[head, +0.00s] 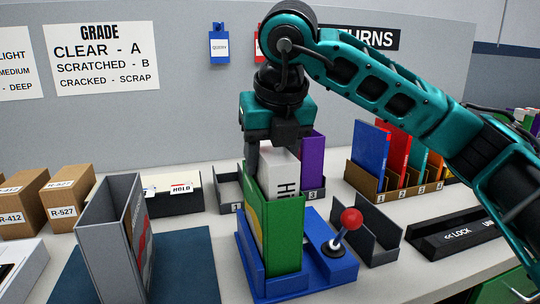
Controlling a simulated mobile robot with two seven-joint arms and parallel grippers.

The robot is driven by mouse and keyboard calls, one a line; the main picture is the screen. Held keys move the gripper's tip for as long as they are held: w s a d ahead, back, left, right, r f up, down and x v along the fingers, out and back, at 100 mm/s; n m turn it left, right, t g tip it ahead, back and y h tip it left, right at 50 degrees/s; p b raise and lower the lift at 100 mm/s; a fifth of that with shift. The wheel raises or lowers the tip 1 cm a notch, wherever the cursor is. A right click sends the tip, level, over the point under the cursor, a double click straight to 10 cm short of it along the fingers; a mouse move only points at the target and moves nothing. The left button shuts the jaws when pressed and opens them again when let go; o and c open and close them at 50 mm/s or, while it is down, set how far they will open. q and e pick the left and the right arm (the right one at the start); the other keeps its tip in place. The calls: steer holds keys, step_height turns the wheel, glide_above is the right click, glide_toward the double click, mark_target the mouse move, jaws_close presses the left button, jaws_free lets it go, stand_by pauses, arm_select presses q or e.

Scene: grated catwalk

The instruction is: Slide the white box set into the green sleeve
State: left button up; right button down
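The white box set (285,174) stands upright with dark lettering on its side. Its lower part is inside the green sleeve (285,235) and its upper part sticks out above the sleeve's open top. The sleeve has a yellow and green face and stands upright in a blue fixture (318,270). My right gripper (270,150) comes down from above and is shut on the top of the white box set. The gripper hides part of the box's top. My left gripper is not in view.
A red-knobbed lever (351,218) rises from the fixture's right side. A grey open case (110,240) stands to the left on a dark blue mat (185,265). Numbered racks, including one with coloured cases (369,158), stand behind. A black tray (455,235) lies at right.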

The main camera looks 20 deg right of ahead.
jaws_free()
stand_by(0.4)
steer(key=shift+r+p, duration=2.9)
steer(key=shift+r, duration=1.15)
steer(key=shift+s+f, duration=0.1)
